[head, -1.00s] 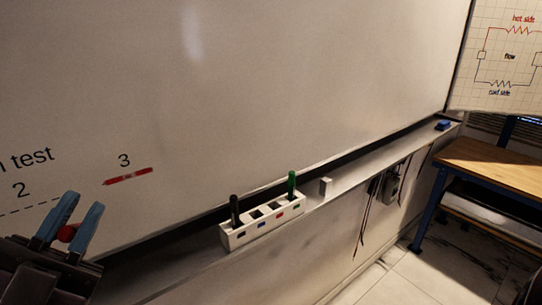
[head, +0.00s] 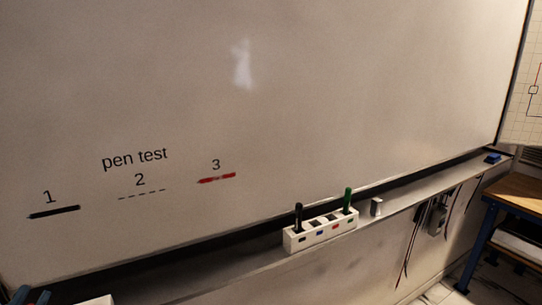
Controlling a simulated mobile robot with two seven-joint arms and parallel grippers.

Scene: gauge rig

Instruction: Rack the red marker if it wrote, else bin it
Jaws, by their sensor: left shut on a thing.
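The whiteboard (head: 330,90) carries "pen test" with places 1, 2 and 3. A solid black stroke (head: 54,212) is under 1, only a thin dashed line (head: 142,194) under 2, and a thick, slightly patchy red stroke (head: 216,178) under 3. The white rack (head: 296,244) on the ledge holds a black marker (head: 298,216) at its left end and a green marker (head: 347,200) at its right end; the slots between look empty. My left gripper (head: 32,297) shows only blue fingertips at the bottom left corner; the red marker in it is out of frame. My right gripper is out of view.
A small grey block (head: 376,207) stands right of the rack on the ledge (head: 430,189). A blue eraser-like block (head: 493,158) lies at its far end. A white edge (head: 95,300) shows at the bottom left. A wooden table (head: 518,190) is at right.

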